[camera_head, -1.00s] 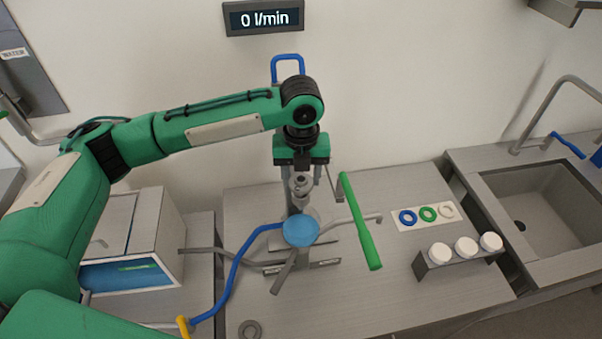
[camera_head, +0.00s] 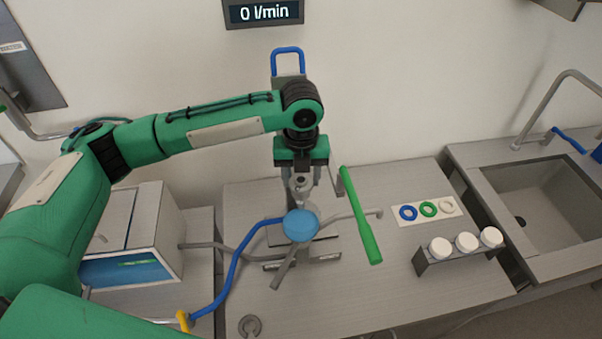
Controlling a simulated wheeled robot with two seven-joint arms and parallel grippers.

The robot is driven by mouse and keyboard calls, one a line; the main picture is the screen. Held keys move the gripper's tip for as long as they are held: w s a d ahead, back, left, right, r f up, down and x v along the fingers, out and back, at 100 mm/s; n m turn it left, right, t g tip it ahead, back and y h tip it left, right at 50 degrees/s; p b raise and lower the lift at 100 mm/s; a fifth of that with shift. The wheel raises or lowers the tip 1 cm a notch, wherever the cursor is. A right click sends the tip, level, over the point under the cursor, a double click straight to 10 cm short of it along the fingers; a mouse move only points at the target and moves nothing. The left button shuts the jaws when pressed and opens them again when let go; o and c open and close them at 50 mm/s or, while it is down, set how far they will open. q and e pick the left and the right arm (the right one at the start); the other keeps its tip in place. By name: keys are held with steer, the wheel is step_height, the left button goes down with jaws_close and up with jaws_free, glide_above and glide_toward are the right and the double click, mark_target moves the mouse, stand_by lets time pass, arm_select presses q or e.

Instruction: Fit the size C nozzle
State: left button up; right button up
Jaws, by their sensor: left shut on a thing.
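My left gripper (camera_head: 303,178) comes down from the green arm above the stand at the middle of the counter. Its fingers are shut on a small grey metal piece (camera_head: 304,188), which looks like a nozzle; no size letter is readable. The piece is just behind and above a round blue part (camera_head: 301,225) of the stand. Whether it touches the stand is hidden. My right gripper is not in view.
A white card (camera_head: 452,213) bears blue, green and pale rings. A dark rack (camera_head: 460,260) holds three white-topped pieces. A grey open ring (camera_head: 249,327) lies at the front. A sink (camera_head: 555,200) is right.

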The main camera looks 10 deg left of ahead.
arm_select(q)
steer(key=shift+f, duration=0.15)
stand_by(0.6)
steer(key=o, duration=1.2)
steer(key=shift+r+p, duration=0.9)
steer(key=shift+r, duration=2.6)
